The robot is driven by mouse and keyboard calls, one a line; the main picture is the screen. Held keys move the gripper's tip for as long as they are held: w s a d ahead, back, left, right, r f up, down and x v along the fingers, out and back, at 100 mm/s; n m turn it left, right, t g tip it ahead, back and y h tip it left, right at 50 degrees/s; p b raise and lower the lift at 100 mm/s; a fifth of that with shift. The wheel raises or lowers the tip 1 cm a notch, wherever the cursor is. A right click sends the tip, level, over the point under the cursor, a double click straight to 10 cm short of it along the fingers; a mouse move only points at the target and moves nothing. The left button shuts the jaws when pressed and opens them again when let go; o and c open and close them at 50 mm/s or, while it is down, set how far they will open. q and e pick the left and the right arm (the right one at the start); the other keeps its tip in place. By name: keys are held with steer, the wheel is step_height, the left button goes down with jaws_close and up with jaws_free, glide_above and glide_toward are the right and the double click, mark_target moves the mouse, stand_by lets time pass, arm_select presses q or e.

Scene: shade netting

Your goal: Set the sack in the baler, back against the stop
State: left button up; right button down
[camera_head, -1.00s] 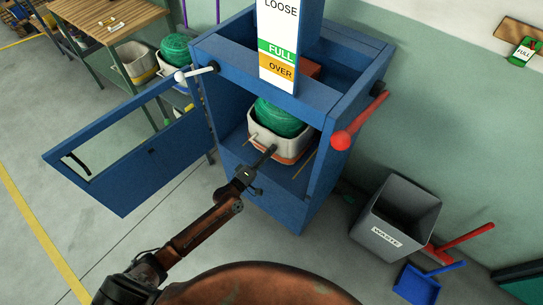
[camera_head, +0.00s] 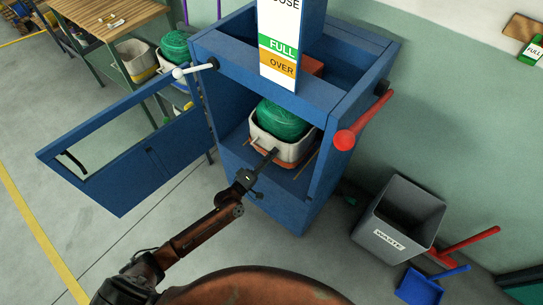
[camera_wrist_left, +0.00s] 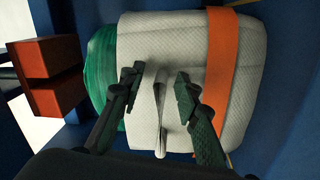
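The sack (camera_head: 282,146) is pale and woven, with an orange band low down and green netting (camera_head: 280,118) bulging from its top. It stands inside the blue baler (camera_head: 236,180), whose door hangs open to the left. My left gripper (camera_head: 273,154) is at the sack's front. In the left wrist view the fingers (camera_wrist_left: 158,92) are apart on either side of a pale strap or fold (camera_wrist_left: 160,112) on the sack (camera_wrist_left: 235,75), with gaps visible. The sack's back and the stop are hidden, so I cannot tell whether they touch. My right gripper is not in view.
The open door (camera_head: 125,165) stands left of my arm. A red-knobbed lever (camera_head: 362,122) sticks out at the baler's right. A grey waste bin (camera_head: 400,222) and blue dustpan (camera_head: 418,286) are on the floor to the right. A wooden table (camera_head: 105,22) is at the back left.

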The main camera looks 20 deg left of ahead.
arm_select(q)
steer(key=shift+r, duration=0.1)
steer(key=v, duration=1.2)
steer(key=shift+p, duration=0.45)
